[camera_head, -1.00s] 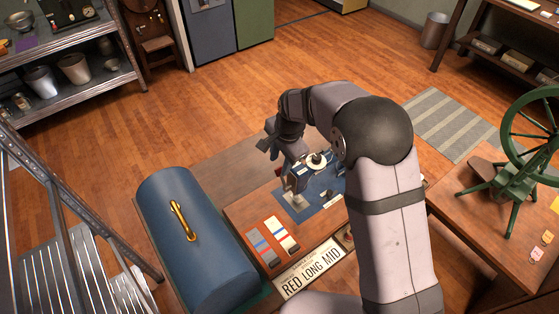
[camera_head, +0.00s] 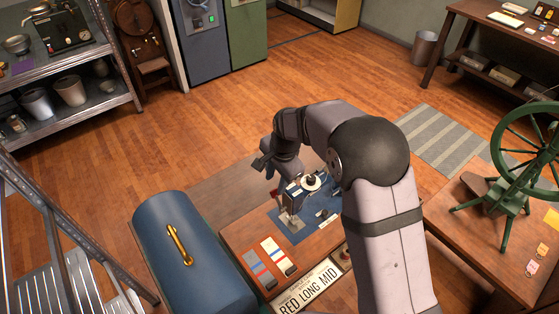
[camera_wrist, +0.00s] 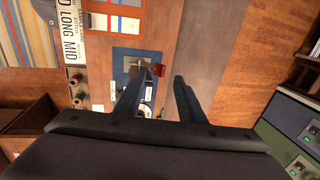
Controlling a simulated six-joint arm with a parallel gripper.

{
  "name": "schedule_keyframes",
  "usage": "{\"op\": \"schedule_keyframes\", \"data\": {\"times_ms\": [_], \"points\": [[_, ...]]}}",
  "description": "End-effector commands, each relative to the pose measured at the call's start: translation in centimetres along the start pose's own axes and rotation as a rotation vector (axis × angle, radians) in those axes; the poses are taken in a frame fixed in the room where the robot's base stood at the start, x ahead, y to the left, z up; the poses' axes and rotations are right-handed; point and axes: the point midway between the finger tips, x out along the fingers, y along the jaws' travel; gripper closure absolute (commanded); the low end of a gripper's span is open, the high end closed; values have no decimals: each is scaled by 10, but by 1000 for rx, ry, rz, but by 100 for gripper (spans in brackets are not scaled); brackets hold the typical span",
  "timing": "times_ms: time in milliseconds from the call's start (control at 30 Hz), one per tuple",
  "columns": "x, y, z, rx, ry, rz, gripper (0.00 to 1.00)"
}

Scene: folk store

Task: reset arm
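My gripper (camera_head: 264,166) is at the end of my bent arm, above the far side of the wooden table. In the wrist view its two dark fingers (camera_wrist: 155,90) stand apart, with a gap and nothing held between them. Past the fingers, a small blue and white device (camera_head: 300,190) stands on a blue mat (camera_head: 292,232). A small red piece (camera_wrist: 158,70) shows by the mat in the wrist view. My arm hides part of the mat and table.
A blue chest with a brass handle (camera_head: 177,247) stands left of the table. Red and cream striped cards (camera_head: 274,258) and a "RED LONG MID" sign (camera_head: 310,288) lie at the front. A green spinning wheel (camera_head: 515,165) stands on the right table. The floor behind is open.

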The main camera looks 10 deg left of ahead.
Motion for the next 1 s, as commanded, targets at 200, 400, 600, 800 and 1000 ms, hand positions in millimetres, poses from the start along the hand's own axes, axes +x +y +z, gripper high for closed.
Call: {"op": "schedule_keyframes", "data": {"times_ms": [200,400,600,800,1000], "points": [[0,0,0,-32,0,0,64],[0,0,0,-254,0,2,64],[20,50,12,-668,-60,99,64],[20,168,42,-1044,-235,250,64],[-22,265,48,-1094,-311,294,64]]}}
